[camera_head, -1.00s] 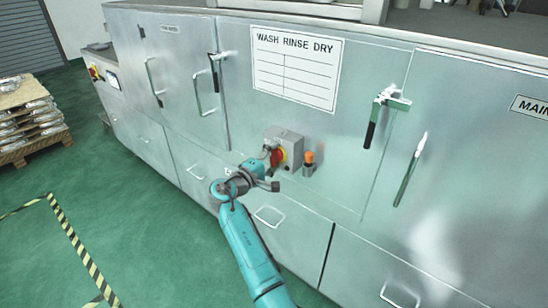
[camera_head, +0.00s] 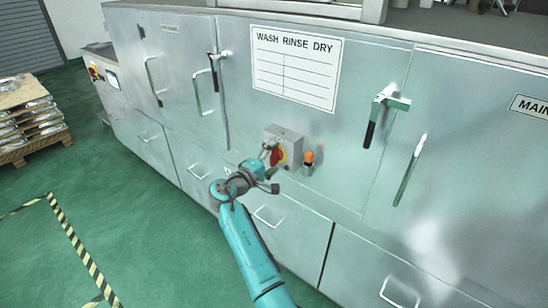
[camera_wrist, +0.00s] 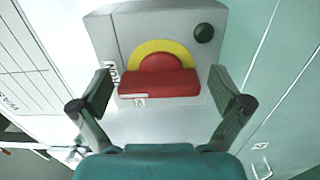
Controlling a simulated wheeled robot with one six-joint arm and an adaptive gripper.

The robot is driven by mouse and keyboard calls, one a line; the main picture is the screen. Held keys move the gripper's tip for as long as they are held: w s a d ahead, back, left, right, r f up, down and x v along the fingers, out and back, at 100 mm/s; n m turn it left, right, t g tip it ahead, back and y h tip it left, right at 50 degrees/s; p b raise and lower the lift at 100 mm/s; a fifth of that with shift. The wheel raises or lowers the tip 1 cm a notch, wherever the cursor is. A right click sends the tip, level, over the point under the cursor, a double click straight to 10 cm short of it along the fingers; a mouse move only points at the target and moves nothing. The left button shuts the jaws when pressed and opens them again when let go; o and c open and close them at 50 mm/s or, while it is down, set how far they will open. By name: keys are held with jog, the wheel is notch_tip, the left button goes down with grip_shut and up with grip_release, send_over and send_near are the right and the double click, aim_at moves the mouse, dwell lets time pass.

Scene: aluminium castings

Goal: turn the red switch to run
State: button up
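The red switch (camera_head: 280,157) has a red handle on a yellow disc, on a grey box (camera_head: 291,138) fixed to the machine front. In the wrist view the red switch (camera_wrist: 160,84) fills the middle, its bar lying level across the picture, with a yellow half-ring above. A white label with dark lettering, partly hidden, is beside and below the bar. My gripper (camera_wrist: 163,88) is open, one finger on each side of the bar with a gap at both. In the head view my gripper (camera_head: 266,151) is just left of the switch, partly covering the box.
A dark green round button (camera_wrist: 204,33) is on the box above right of the switch. An orange-topped fitting (camera_head: 308,158) sticks out right of the box. Door handles (camera_head: 375,120) and drawer pulls (camera_head: 267,217) project from the steel front.

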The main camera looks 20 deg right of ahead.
jog(key=v, duration=1.2)
jog(key=shift+f, duration=0.1)
